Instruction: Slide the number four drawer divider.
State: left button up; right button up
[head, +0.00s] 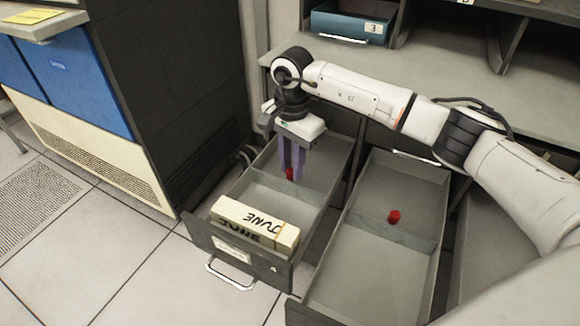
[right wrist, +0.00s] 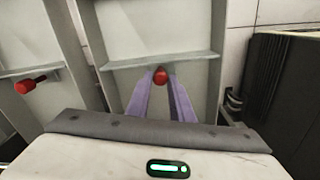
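The number four drawer (head: 237,250) is pulled out at left, with a small 4 on its front. Its grey divider (head: 268,187) crosses the drawer near the middle and also shows in the right wrist view (right wrist: 195,62). A red knob (right wrist: 160,76) is on the divider. My right gripper (head: 291,178) reaches down into the drawer from above. Its purple fingers stand close on both sides of the knob and appear shut on it. The fingers partly hide the knob in the head view. My left gripper is in neither view.
A card box marked JUNE (head: 255,224) lies in the front of drawer four. A second open drawer (head: 375,280) with a red-knobbed divider (head: 385,232) is to the right. A dark cabinet (head: 165,85) stands at left; the desk top (head: 480,90) is behind.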

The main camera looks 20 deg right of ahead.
jog(key=o, duration=0.3)
notch_tip(320, 180, up, 10)
jog(key=shift+r+p, duration=0.15)
jog(key=shift+p, duration=0.35)
jog(key=shift+s, duration=0.1)
dwell(0.3)
